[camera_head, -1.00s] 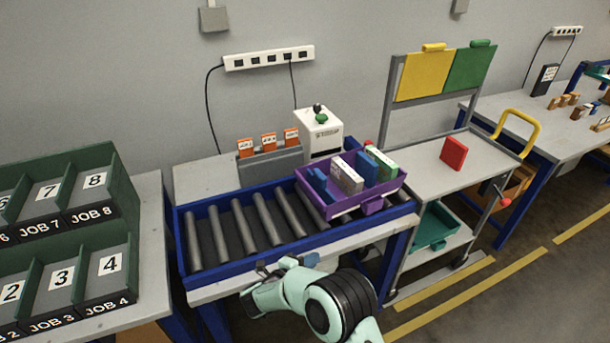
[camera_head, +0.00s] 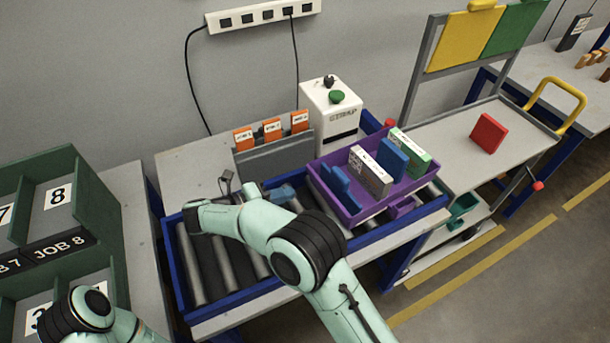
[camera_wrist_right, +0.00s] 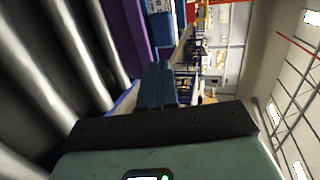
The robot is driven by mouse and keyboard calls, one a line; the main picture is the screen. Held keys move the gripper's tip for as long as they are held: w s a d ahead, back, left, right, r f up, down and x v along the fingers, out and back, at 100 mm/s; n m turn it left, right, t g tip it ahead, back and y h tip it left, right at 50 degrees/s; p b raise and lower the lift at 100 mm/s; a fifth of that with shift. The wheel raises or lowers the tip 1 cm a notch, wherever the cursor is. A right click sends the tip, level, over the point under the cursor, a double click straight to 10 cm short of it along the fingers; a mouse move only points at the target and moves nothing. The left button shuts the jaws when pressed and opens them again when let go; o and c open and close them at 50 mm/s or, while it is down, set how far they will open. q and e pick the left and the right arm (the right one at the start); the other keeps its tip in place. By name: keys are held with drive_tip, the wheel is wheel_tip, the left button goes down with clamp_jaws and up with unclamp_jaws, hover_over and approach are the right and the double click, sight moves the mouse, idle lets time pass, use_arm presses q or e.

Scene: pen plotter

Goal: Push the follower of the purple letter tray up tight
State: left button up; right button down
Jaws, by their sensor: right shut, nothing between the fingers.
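The purple letter tray (camera_head: 352,216) sits on the right part of the roller conveyor. Its blue follower (camera_head: 341,190) stands at the tray's left end. To its right are a white-and-grey packet (camera_head: 370,172), a blue one (camera_head: 393,158) and a green-and-white one (camera_head: 413,150). My right gripper (camera_head: 290,192) is over the rollers, left of the tray and apart from it, pointing right. Its blue fingers (camera_wrist_right: 156,82) are shut and empty in the right wrist view, with the purple tray wall (camera_wrist_right: 135,35) ahead. My left gripper is out of view.
The white stamp machine (camera_head: 330,120) stands behind the tray. A grey rack with orange cards (camera_head: 272,130) is behind the rollers. The conveyor's blue rim (camera_head: 235,305) runs along the front. Green job bins (camera_head: 60,205) stand at left. A trolley with a red block (camera_head: 488,133) is at right.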

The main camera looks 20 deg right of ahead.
sight(337, 179)
drive_tip(key=x, duration=0.4)
drive_tip(key=p+x, duration=0.1)
drive_tip(key=x, duration=0.4)
drive_tip(key=r+p+x, duration=0.1)
drive_tip(key=x, duration=0.3)
drive_tip(key=shift+w+d, duration=0.1)
drive_tip(key=shift+d, duration=0.25)
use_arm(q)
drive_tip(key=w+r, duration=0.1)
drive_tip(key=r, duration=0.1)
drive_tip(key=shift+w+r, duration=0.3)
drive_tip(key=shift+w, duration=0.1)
use_arm(e)
drive_tip(key=shift+d, duration=0.2)
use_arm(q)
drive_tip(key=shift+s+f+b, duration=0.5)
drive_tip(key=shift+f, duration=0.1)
use_arm(e)
drive_tip(key=w+d, duration=0.2)
drive_tip(key=d, duration=0.7)
drive_tip(key=shift+a, duration=0.1)
